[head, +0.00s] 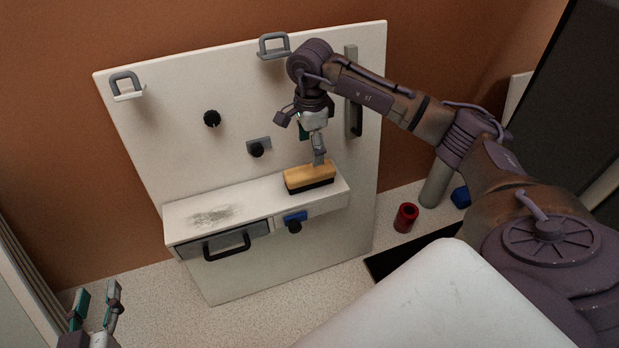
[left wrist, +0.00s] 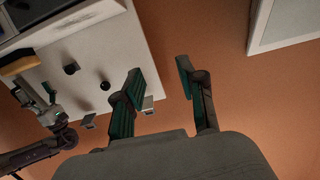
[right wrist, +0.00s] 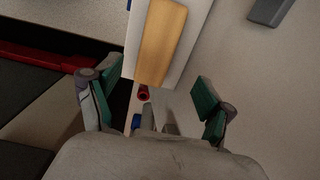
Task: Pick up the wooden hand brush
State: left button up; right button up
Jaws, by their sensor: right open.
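The wooden hand brush (head: 309,177) lies on the right end of the white shelf, light wooden back up and dark bristles down. It shows in the right wrist view (right wrist: 161,42) ahead of the fingers, and at the left edge of the left wrist view (left wrist: 18,66). My right gripper (head: 318,158) is just above the brush in the head view; its fingers (right wrist: 157,105) are spread with nothing between them. My left gripper (head: 97,297) is low at the left of the head view, away from the board. Its fingers (left wrist: 162,80) are apart and empty.
The shelf (head: 255,200) has a dark smudge at its left and a drawer with a black handle (head: 227,246) below. Hooks (head: 126,87), black knobs (head: 212,118) and a vertical handle (head: 354,117) stick out of the white board. A red cylinder (head: 405,217) stands at the right.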

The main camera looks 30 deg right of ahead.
aim_at(309, 170)
notch_tip(309, 170, down, 4)
jog(key=shift+a+f+b, duration=0.1)
jog(key=shift+f+b, duration=0.15)
jog(key=shift+b, duration=0.2)
jog(key=f, duration=0.1)
jog(key=f+b, duration=0.1)
jog(key=f, duration=0.2)
jog(key=shift+s+a+f+b, duration=0.2)
jog(key=shift+a+f+b, duration=0.05)
jog(key=shift+b, duration=0.1)
jog(key=shift+f, duration=0.2)
pick_arm(q)
notch_tip(309, 170, up, 12)
jog(key=d+t+h, duration=0.1)
jog(key=t+h, duration=0.1)
jog(key=t, duration=0.5)
jog(key=shift+s+d+f+t+h, duration=0.25)
jog(key=shift+s+d+t+h, duration=0.05)
jog(key=shift+d+h, duration=0.1)
pick_arm(e)
jog(key=c, duration=1.3)
